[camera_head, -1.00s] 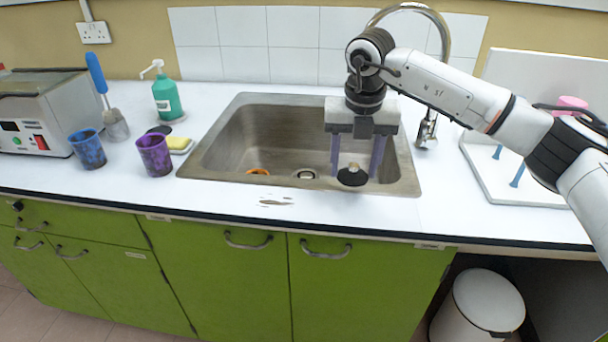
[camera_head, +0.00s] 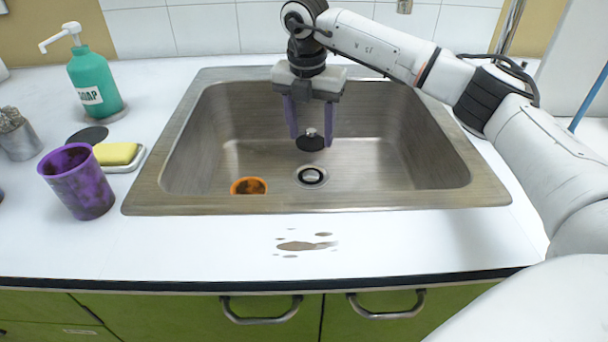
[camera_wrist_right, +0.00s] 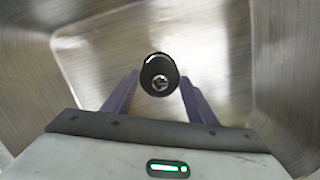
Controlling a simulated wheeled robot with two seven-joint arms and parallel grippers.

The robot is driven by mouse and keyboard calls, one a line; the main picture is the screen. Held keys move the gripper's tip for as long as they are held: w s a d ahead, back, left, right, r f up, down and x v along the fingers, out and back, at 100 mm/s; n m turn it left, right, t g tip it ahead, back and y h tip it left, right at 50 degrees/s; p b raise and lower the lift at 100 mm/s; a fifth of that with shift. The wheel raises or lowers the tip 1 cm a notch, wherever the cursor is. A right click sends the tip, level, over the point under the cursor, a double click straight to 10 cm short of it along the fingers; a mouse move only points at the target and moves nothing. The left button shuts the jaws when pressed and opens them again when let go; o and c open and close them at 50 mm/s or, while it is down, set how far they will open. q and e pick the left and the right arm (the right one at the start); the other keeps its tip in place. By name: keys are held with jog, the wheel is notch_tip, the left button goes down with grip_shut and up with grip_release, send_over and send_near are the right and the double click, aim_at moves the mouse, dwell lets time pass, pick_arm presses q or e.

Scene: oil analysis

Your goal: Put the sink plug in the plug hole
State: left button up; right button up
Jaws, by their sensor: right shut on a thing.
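The sink plug (camera_head: 310,144) is a black disc with a small metal knob on top. My right gripper (camera_head: 311,137) is shut on it and holds it inside the sink (camera_head: 190,150), above the basin floor. In the right wrist view the plug (camera_wrist_right: 159,76) shows between the two purple fingers of the gripper (camera_wrist_right: 160,88). The plug hole (camera_head: 311,177) is a round metal-rimmed drain in the sink floor, slightly nearer the front than the plug in the head view. It is uncovered. My left gripper is not in view.
An orange ring-like object (camera_head: 249,186) lies in the sink, left of the plug hole. A purple cup (camera_head: 80,182), a yellow sponge (camera_head: 116,153) and a green soap bottle (camera_head: 95,84) stand left of the sink. A brown spill (camera_head: 305,246) marks the front counter.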

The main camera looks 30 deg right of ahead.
aim_at(311, 137)
notch_tip(311, 137, down, 4)
jog(key=shift+s+f, duration=0.1)
jog(key=shift+s, duration=0.05)
jog(key=shift+f+b, duration=0.55)
jog(key=shift+f, duration=2)
jog(key=shift+f, duration=0.15)
jog(key=o, duration=1.1)
jog(key=shift+c, duration=0.2)
jog(key=r, duration=0.4)
jog(key=a+r+p, duration=0.1)
jog(key=r, duration=0.3)
jog(key=s+r, duration=0.1)
jog(key=r, duration=0.3)
jog(key=shift+a+r+p, duration=0.15)
jog(key=shift+a+p, duration=0.05)
jog(key=shift+p, duration=0.1)
